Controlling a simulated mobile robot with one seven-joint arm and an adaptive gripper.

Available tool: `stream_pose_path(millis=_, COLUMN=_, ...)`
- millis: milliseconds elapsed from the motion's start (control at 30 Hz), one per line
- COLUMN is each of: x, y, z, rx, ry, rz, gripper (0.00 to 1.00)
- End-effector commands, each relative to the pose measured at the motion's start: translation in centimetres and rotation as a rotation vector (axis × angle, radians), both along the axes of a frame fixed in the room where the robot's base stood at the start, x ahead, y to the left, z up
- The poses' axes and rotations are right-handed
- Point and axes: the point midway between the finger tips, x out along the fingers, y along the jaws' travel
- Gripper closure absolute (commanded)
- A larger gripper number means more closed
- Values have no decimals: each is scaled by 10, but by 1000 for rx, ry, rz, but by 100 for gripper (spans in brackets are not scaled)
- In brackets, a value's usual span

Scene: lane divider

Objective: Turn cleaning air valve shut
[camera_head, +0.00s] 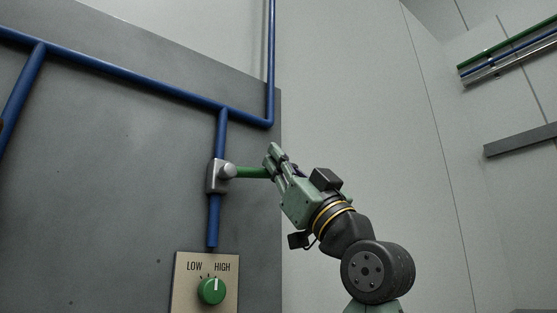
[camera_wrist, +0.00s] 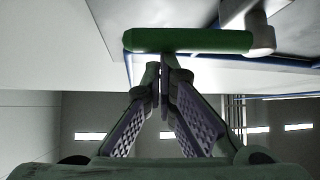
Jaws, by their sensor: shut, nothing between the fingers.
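The air valve (camera_head: 217,175) is a grey metal body on a vertical blue pipe in the head view. Its green lever handle (camera_head: 250,172) points right, across the pipe, towards my gripper (camera_head: 271,154). In the wrist view the handle (camera_wrist: 190,41) lies crosswise just beyond the closed fingertips of my gripper (camera_wrist: 160,70). The grey valve hub (camera_wrist: 262,38) is at the handle's right end there. My gripper is shut and empty, with its fingers at the handle's free end. I cannot tell whether the fingertips touch the handle.
A beige plate with a green LOW/HIGH knob (camera_head: 212,291) is below the valve, its mark pointing up. Blue pipes (camera_head: 130,76) run along the grey panel (camera_head: 100,180). Wall pipes (camera_head: 510,55) are at the far right. The space right of the panel is clear around my arm.

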Motion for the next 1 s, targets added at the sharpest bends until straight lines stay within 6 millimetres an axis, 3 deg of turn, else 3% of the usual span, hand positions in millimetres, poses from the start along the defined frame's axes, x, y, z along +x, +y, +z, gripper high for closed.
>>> stream_pose_path(millis=433, x=2, y=-2, z=-17, rx=147, ry=109, rz=0, gripper=100)
stream_pose_path(millis=867, x=3, y=-3, z=-15, rx=162, ry=119, rz=-1, gripper=100)
stream_pose_path(millis=1000, x=4, y=-1, z=-4, rx=161, ry=119, rz=0, gripper=100)
